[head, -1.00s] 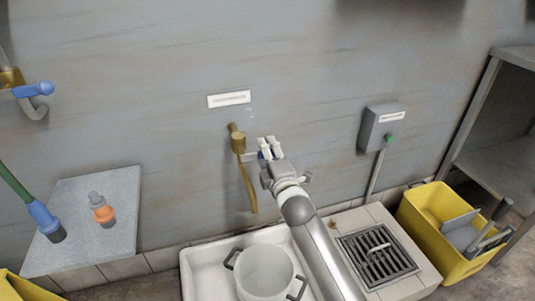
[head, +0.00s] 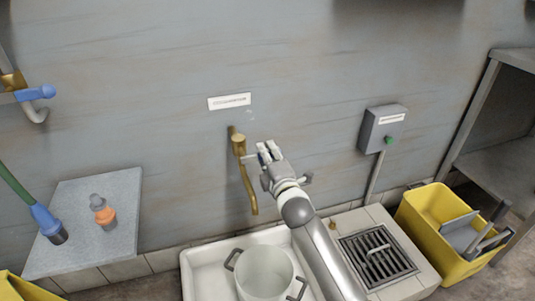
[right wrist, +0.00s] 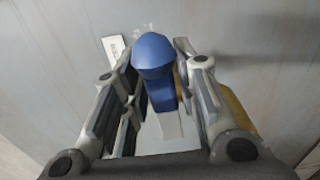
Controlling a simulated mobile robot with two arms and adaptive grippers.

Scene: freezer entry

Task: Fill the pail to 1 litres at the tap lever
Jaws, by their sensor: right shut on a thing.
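The brass tap (head: 238,144) sticks out of the wall, with a brass spout (head: 251,190) curving down from it. My right gripper (head: 266,150) is just right of the tap, shut on the tap lever. In the right wrist view the lever's blue end (right wrist: 154,62) shows between the fingers (right wrist: 158,85). The white pail (head: 265,272) with two dark side handles stands upright in the white sink (head: 203,262), below the spout. No water stream is visible, and I cannot tell the level in the pail. My left gripper is not in view.
A grey box with a green button (head: 383,128) is on the wall at right. A floor grate (head: 378,255) and a yellow bin (head: 436,236) with tools lie right of the sink. A grey slab (head: 121,190) at left bears an orange-and-grey bottle (head: 103,212).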

